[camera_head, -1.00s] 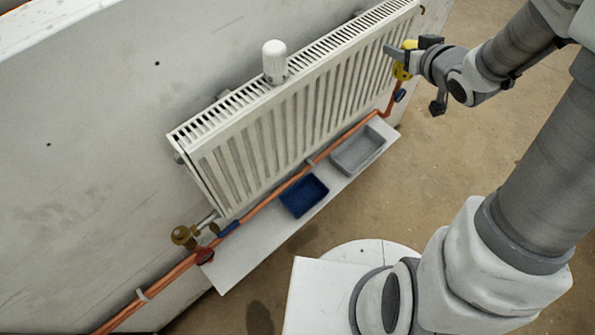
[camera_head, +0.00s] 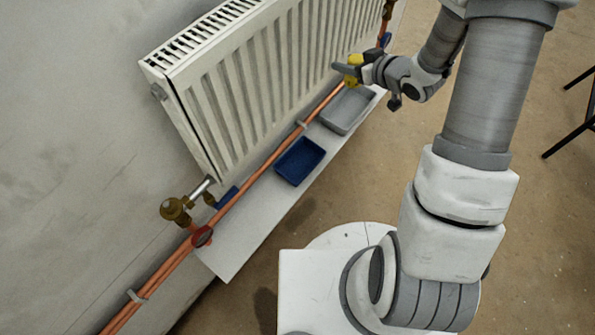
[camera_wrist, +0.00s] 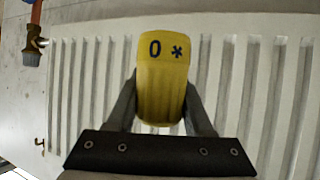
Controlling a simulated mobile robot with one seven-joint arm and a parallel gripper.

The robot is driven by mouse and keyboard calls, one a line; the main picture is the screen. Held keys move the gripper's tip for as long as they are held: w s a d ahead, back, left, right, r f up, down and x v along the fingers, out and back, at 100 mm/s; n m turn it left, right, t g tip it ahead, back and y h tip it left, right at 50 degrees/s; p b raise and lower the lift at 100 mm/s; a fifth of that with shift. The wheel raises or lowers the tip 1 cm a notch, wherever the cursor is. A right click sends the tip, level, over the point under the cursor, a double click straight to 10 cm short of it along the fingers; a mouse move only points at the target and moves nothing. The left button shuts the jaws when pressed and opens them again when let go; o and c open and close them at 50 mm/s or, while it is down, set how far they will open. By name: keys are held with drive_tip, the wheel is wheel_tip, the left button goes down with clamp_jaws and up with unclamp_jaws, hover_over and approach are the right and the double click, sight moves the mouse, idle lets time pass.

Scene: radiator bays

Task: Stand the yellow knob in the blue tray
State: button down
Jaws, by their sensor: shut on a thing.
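The yellow knob (camera_wrist: 162,82) is between the fingers of my gripper (camera_wrist: 160,112), which is shut on it. In the wrist view its face shows a "0" and a star mark at the top. In the head view the knob (camera_head: 353,70) is held in the air in front of the radiator, above and beside the grey tray. The blue tray (camera_head: 320,152) lies on the white shelf board to the left of my gripper (camera_head: 350,72) and looks empty.
A grey tray (camera_head: 346,110) is on the white board (camera_head: 245,230), right of the blue one. The white radiator (camera_head: 270,90) stands close behind.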

wheel_tip(320, 180, down, 32)
drive_tip(key=s+a+n+g+y+b, duration=0.2)
drive_tip(key=a+n+y+b, duration=0.1)
drive_tip(key=b, duration=1.9)
approach(282, 161)
drive_tip(key=w+a, duration=0.1)
drive_tip(key=w+a+r, duration=0.1)
drive_tip(key=w+a, duration=0.1)
drive_tip(key=shift+a+r, duration=0.1)
drive_tip(key=shift+r, duration=0.1)
drive_tip(key=shift+f+b, duration=0.75)
drive_tip(key=shift+f, duration=1.2)
drive_tip(key=shift+f, duration=0.2)
drive_tip(key=c, duration=0.6)
unclamp_jaws()
drive_tip(key=shift+r, duration=0.1)
